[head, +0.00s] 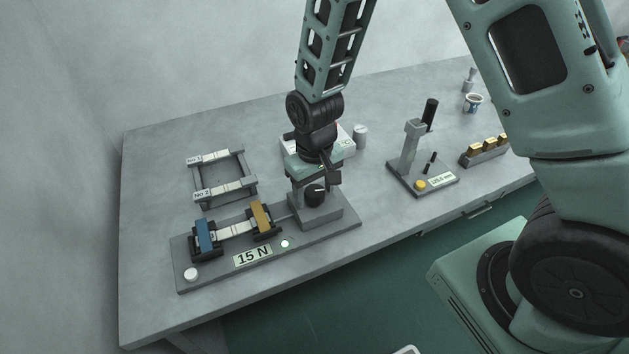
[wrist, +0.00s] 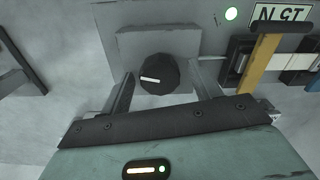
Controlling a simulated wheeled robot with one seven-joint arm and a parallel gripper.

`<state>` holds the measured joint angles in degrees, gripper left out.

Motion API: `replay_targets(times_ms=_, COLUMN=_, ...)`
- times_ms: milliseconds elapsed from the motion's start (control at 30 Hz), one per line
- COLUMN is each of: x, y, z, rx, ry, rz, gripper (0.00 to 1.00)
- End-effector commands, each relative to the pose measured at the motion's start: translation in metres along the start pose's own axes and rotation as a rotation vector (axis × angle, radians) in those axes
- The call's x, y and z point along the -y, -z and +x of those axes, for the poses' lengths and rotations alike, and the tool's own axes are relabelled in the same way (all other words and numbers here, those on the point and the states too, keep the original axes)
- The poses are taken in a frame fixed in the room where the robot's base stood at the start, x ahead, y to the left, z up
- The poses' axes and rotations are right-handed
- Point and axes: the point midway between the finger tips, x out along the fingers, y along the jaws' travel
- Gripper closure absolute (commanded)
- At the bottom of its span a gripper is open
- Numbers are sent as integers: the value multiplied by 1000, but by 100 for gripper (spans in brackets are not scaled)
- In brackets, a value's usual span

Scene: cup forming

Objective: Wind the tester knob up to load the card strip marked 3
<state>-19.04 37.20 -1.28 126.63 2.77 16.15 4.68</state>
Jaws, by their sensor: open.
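The tester (head: 215,272) stands at the front left of the table, with a blue clamp (head: 203,236), a yellow clamp (head: 262,218) and a white card strip (head: 236,231) stretched between them. I cannot read a mark on that strip. Its display (head: 253,256) reads 15 N. The black knob (head: 314,195) is on the grey block at the tester's right end; its white pointer line shows in the wrist view, where the knob (wrist: 158,74) lies between my spread fingers. My gripper (wrist: 165,88) is open, one finger on each side of the knob, without visible contact.
A rack (head: 243,160) behind the tester holds strips, one marked No 2. A green light (head: 285,244) glows beside the display, and a white button (head: 191,274) is at the left. A lever device (head: 412,165) and a block with brass pieces (head: 484,151) stand right.

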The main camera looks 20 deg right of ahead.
Motion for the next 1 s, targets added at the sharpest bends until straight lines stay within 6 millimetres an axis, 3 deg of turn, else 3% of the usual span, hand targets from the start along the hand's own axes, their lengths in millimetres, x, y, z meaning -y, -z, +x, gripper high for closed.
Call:
replay_targets(times_ms=267, x=0, y=1, z=-32, rx=-6, ry=1, rz=0, gripper=37)
replay_targets(times_ms=700, x=0, y=1, z=-134, rx=-7, ry=1, rz=0, gripper=37)
replay_targets(times_ms=1000, x=0, y=0, z=-170, rx=-2, ry=0, rz=0, gripper=37)
